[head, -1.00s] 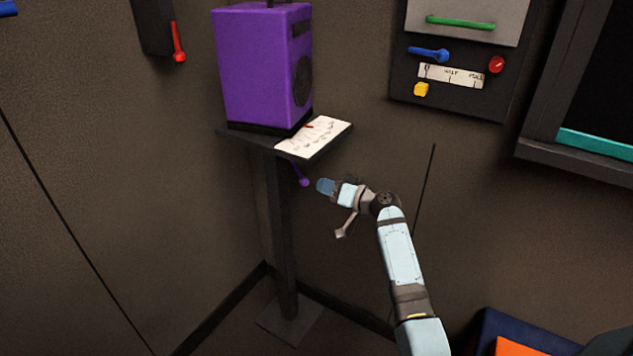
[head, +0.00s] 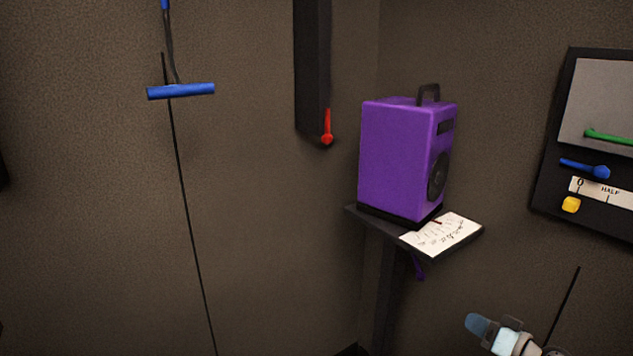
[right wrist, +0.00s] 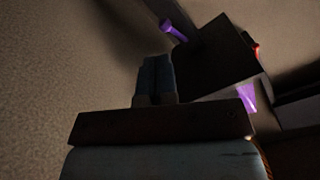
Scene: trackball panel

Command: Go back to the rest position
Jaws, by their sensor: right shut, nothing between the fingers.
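My right gripper (head: 476,324) is at the bottom right of the head view, below and to the right of the small shelf. In the right wrist view its two blue fingers (right wrist: 155,78) lie together with nothing between them. It is apart from the purple lever (head: 418,267) that hangs under the shelf; the lever also shows in the right wrist view (right wrist: 174,31). My left gripper is in neither view.
A purple speaker box (head: 405,155) and a paper card (head: 440,235) sit on the shelf (head: 435,257) in the corner. A blue T-handle (head: 181,91) hangs at left, a red lever (head: 327,127) beside it. A panel (head: 555,140) with a blue lever (head: 585,168) and yellow knob (head: 571,204) is at right.

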